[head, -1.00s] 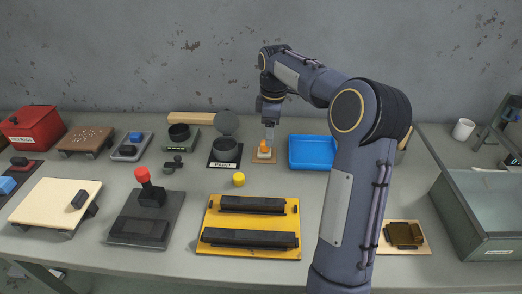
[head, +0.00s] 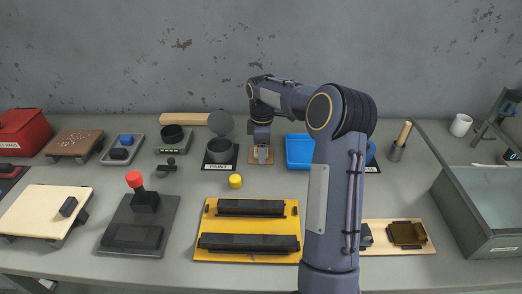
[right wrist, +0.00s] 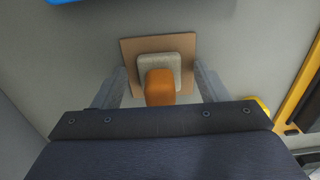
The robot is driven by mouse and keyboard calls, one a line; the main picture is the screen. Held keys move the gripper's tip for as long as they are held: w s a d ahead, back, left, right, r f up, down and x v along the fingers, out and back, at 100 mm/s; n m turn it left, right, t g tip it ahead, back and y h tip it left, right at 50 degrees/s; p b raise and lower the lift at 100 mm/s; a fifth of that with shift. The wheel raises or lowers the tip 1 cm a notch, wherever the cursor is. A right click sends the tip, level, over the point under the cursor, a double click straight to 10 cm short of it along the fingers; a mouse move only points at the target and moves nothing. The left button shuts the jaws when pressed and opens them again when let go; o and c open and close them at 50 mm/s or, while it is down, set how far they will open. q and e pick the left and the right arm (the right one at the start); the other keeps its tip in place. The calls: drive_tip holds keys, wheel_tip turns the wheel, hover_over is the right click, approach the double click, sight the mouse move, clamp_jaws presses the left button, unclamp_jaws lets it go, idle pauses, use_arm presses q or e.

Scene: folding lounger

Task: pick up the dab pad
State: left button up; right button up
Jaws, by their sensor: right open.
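The dab pad (right wrist: 160,87) has an orange handle on a pale grey square pad. It sits on a small brown board (right wrist: 131,50), which also shows in the head view (head: 253,159). My right gripper (right wrist: 161,73) is open, with one finger on each side of the orange handle. A gap shows between the handle and each finger. In the head view my right gripper (head: 262,153) points down over the board and hides the dab pad. My left gripper is not in view.
A dark paint pot (head: 220,153) stands just left of the board and a blue tray (head: 299,152) just right. A yellow cylinder (head: 235,181) and a yellow fixture (head: 250,227) lie nearer. A grey bin (head: 490,240) stands at the right.

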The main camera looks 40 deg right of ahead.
drive_tip(key=c, duration=1.1)
drive_tip(key=shift+o, duration=0.2)
drive_tip(key=shift+r, duration=0.15)
drive_tip(key=shift+r, duration=0.2)
wheel_tip(320, 180, up, 2)
drive_tip(key=shift+r, duration=0.1)
drive_tip(key=s+a+r, duration=0.7)
drive_tip(key=a+r, duration=0.3)
drive_tip(key=a, duration=0.2)
drive_tip(key=shift+b, duration=0.4)
drive_tip(key=shift+a, duration=0.1)
